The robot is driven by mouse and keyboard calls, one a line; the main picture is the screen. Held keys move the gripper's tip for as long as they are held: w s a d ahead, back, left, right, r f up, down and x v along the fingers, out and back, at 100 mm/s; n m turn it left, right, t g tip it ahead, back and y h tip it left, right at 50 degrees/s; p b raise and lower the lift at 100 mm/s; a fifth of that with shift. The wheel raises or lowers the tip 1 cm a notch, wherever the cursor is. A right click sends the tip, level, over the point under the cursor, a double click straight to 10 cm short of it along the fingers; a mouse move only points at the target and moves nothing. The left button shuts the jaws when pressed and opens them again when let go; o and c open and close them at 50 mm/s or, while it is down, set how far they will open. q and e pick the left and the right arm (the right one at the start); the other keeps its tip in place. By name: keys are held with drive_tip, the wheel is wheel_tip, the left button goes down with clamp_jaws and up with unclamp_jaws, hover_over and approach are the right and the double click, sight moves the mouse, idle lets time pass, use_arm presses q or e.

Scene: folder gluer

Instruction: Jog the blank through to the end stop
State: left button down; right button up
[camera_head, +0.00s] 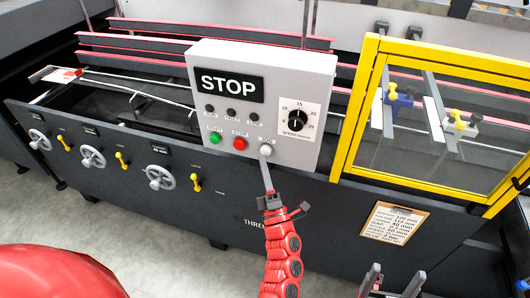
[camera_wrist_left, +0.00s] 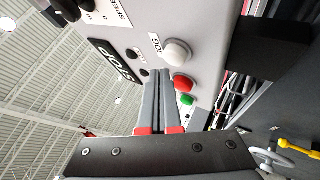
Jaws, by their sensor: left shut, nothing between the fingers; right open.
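The grey control box (camera_head: 325,75) carries a STOP sign, a green button (camera_head: 215,137), a red button (camera_head: 239,143) and a white JOG button (camera_head: 265,150). My left gripper (camera_head: 266,168) is shut and empty, its tips just below the JOG button. In the left wrist view its fingers (camera_wrist_left: 158,78) point at the box beside the white button (camera_wrist_left: 178,52); I cannot tell whether they touch the box. A small white and red piece (camera_head: 63,75), perhaps the blank, lies at the machine's left end. My right gripper (camera_head: 385,284) is open at the bottom edge, partly cut off.
A yellow-framed clear guard (camera_head: 362,105) covers the machine's right part. Handwheels (camera_head: 160,177) and yellow levers (camera_head: 122,160) stick out of the front. A clipboard (camera_head: 394,222) hangs at the right. Red-edged rails (camera_head: 130,42) run along the top.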

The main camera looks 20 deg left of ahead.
use_arm(q)
drive_tip(key=shift+s+a, duration=0.1)
drive_tip(key=shift+s, duration=2.4)
